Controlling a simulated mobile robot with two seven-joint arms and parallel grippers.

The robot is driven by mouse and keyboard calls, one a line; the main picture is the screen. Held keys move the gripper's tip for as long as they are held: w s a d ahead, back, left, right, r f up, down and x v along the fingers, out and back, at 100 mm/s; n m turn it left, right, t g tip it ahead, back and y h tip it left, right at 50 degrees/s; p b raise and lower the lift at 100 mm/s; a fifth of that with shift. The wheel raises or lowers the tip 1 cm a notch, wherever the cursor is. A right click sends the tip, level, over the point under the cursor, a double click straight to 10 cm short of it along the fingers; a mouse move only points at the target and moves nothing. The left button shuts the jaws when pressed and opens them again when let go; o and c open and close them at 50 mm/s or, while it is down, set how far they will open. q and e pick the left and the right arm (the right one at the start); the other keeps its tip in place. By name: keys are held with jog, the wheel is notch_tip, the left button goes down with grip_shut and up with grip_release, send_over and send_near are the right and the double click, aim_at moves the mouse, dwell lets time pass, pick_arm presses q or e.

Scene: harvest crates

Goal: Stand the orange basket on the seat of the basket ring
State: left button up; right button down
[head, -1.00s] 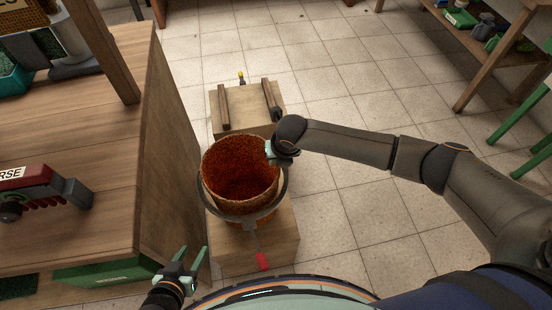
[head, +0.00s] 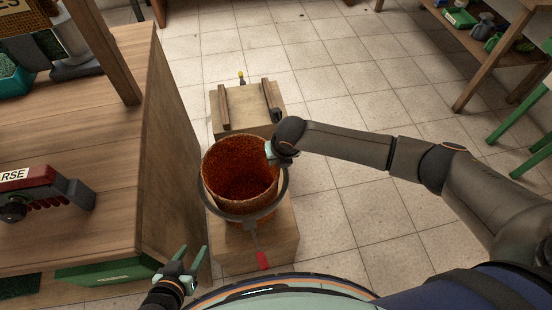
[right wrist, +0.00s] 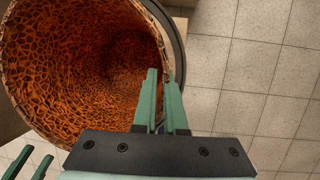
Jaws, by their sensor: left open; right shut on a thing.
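The orange basket (head: 240,172) is a round, open-topped tub with a mottled orange inside. It sits within the dark hoop of the basket ring (head: 285,194), its rim above the hoop and tilted slightly. Its underside and the seat are mostly hidden, so I cannot tell whether it touches the seat. My right gripper (head: 271,151) is shut on the basket's rim at the right side; in the right wrist view its green fingers (right wrist: 163,105) straddle the basket wall (right wrist: 75,70). My left gripper (head: 191,262) is open and empty, at the lower left, apart from the basket.
A wooden bench (head: 120,190) stands close on the left, with a red tool (head: 45,190) on it. A wooden block (head: 280,245) lies under the ring, which has a red-tipped handle (head: 262,260). Another block (head: 247,105) with rails is behind.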

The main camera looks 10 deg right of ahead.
jog(key=shift+f+b, duration=0.9)
jog(key=shift+f, duration=0.6)
jog(key=c, duration=0.9)
grip_release()
jog(key=shift+d+f, duration=0.1)
jog(key=shift+d, duration=0.1)
